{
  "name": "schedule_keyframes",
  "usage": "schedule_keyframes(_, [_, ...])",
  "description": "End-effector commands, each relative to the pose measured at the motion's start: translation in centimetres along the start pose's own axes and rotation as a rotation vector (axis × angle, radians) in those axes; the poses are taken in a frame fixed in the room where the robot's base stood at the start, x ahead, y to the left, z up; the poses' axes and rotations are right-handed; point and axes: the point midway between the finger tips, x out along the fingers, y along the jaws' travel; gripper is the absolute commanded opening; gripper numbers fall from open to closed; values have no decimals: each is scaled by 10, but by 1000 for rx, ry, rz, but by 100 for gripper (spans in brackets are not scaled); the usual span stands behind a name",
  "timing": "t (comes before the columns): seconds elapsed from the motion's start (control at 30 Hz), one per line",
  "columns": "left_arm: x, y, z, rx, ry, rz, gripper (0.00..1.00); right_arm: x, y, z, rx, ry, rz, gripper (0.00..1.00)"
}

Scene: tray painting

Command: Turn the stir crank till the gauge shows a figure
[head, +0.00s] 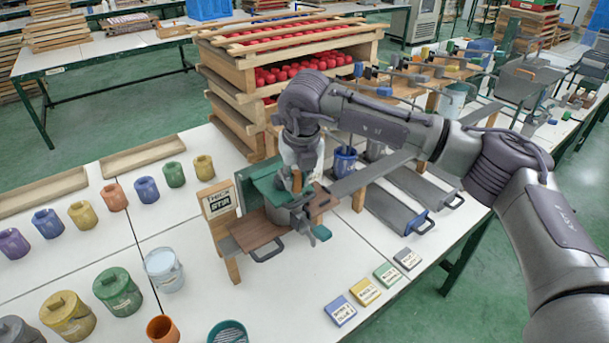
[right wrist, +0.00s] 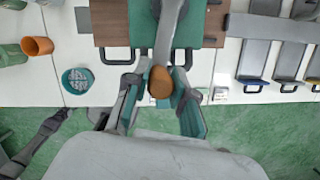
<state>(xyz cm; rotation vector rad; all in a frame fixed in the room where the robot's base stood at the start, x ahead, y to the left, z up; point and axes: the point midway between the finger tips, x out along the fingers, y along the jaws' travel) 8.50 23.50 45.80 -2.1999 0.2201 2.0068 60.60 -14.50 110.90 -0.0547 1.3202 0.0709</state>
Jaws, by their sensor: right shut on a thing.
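The stir crank shows its rounded brown wooden knob (head: 297,183) above a green-and-grey stirring unit (head: 263,187). In the right wrist view the knob (right wrist: 160,82) stands at the end of a grey arm, between the fingers. My right gripper (head: 298,178) comes down from above and is shut on this knob. A small board (head: 218,203) on a wooden post left of the unit reads "STIR" under a smaller line. I cannot make out a figure on it. My left gripper is not in view.
Colored pots (head: 118,292) and cups stand left on the white table (head: 190,235). A wooden rack of red items (head: 300,70) stands behind. Grey trays (head: 400,210) lie right, and small labelled cards (head: 366,291) lie in front.

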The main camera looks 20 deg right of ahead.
Motion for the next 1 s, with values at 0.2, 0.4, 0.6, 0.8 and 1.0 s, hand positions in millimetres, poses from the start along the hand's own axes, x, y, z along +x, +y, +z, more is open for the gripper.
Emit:
schedule_keyframes(0.2, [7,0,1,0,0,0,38,2,14,1,-1,-1,0,0])
schedule_keyframes(0.4, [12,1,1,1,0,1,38,1,31,2,-1,-1,1,0])
schedule_keyframes(0.6, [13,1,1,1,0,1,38,2,41,6,-1,1,1,0])
schedule_keyframes(0.8, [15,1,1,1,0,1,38,3,57,12,-1,2,1,0])
schedule_keyframes(1.0, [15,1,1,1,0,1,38,6,70,22,-2,2,3,0])
